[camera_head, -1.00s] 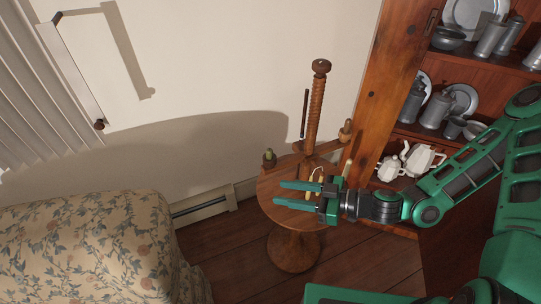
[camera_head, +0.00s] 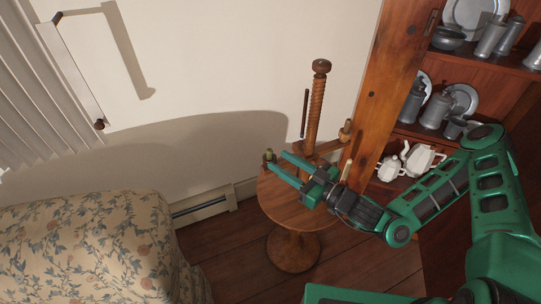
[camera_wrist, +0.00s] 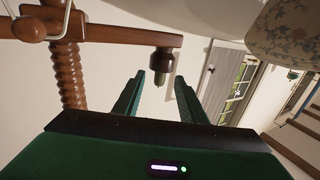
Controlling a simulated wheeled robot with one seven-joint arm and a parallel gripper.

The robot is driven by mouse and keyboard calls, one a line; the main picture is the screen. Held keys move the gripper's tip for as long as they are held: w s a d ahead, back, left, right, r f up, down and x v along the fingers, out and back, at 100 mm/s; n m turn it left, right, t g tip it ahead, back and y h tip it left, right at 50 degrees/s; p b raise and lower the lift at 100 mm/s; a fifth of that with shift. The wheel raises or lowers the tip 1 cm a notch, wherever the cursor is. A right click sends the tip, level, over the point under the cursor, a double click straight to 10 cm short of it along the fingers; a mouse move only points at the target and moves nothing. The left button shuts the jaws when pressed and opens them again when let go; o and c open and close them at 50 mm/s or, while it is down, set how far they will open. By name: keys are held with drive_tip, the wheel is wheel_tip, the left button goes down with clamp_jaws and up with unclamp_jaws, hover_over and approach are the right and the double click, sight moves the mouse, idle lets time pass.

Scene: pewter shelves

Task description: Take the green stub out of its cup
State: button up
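The green stub (camera_head: 268,154) stands upright in a small dark wooden cup (camera_head: 265,162) at the left end of the stand's wooden crossbar. In the wrist view, which looks upside down, the stub (camera_wrist: 160,80) points down out of its cup (camera_wrist: 162,58). My gripper (camera_head: 277,161) is open and empty, with its green fingers reaching left toward the stub. In the wrist view the stub appears in the gap between the fingertips (camera_wrist: 161,76). I cannot tell whether the tips are level with it or still short of it.
A threaded wooden post (camera_head: 315,105) rises from the round table (camera_head: 290,207); a second cup (camera_head: 345,130) is at the crossbar's right end. A pale candle (camera_head: 346,169) stands near my wrist. Shelves with pewter and white teapots (camera_head: 424,160) are at right, a floral sofa (camera_head: 90,245) at left.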

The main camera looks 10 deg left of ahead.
drive_tip(key=shift+w+a, duration=0.15)
drive_tip(key=shift+a, duration=0.2)
drive_tip(key=shift+w+a+r, duration=0.35)
drive_tip(key=shift+r, duration=0.05)
drive_tip(key=x, duration=0.8)
drive_tip(key=shift+r, duration=0.2)
drive_tip(key=shift+s, duration=0.1)
clamp_jaws()
